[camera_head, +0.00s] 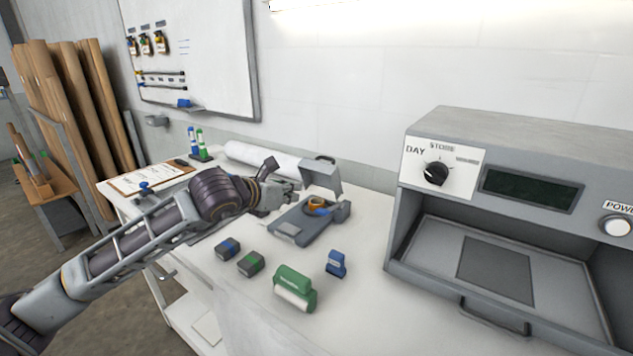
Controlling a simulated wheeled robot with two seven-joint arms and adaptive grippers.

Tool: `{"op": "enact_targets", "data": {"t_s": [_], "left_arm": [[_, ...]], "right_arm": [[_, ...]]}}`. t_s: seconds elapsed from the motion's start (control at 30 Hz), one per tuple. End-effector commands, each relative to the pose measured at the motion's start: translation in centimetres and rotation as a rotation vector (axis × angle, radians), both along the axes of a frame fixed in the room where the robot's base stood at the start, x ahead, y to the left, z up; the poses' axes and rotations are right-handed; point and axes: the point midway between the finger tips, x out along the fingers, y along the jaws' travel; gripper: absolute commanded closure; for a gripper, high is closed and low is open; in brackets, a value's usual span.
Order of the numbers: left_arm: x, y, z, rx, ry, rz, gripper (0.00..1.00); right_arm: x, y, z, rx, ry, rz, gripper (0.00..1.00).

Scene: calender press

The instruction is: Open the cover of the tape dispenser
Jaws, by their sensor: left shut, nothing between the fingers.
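The tape dispenser (287,235) is a grey-blue unit on the white table, in the middle of the head view. Its grey cover (322,177) stands raised above the body. An orange and blue tape roll (316,205) shows uncovered below it. My left gripper (290,190) is at the left side of the raised cover, above the dispenser's back left part. It is shut and holds nothing. Whether its fingers touch the cover I cannot tell. The arm hides part of the dispenser's left side. My right gripper is out of view.
In front lie two small dark blocks (250,264), a green roller-like item (294,287) and a blue item (336,263). The grey press machine (520,200) stands at the right. A white roll (262,158) and a clipboard (145,178) lie behind.

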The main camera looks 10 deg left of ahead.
Motion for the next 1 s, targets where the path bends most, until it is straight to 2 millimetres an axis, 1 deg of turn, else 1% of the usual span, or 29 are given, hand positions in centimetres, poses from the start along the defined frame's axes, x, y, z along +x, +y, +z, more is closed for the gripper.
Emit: {"op": "enact_targets", "data": {"t_s": [0.4, 0.77, 0.87, 1.0], "left_arm": [[3.7, -1.6, -1.7, -0.001, 0.000, -0.001, 1.00], [6.9, -2.9, -3.2, -0.001, 0.001, -0.001, 1.00], [7.6, -3.2, -2.7, -0.001, -0.001, -0.001, 1.00], [8.6, -3.7, -2.2, 0.000, 0.000, -0.001, 1.00]], "right_arm": [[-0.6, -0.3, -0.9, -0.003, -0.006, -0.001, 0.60], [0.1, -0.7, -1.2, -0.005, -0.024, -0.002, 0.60], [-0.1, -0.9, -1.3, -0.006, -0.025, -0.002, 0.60], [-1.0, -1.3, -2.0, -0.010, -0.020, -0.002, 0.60]]}}
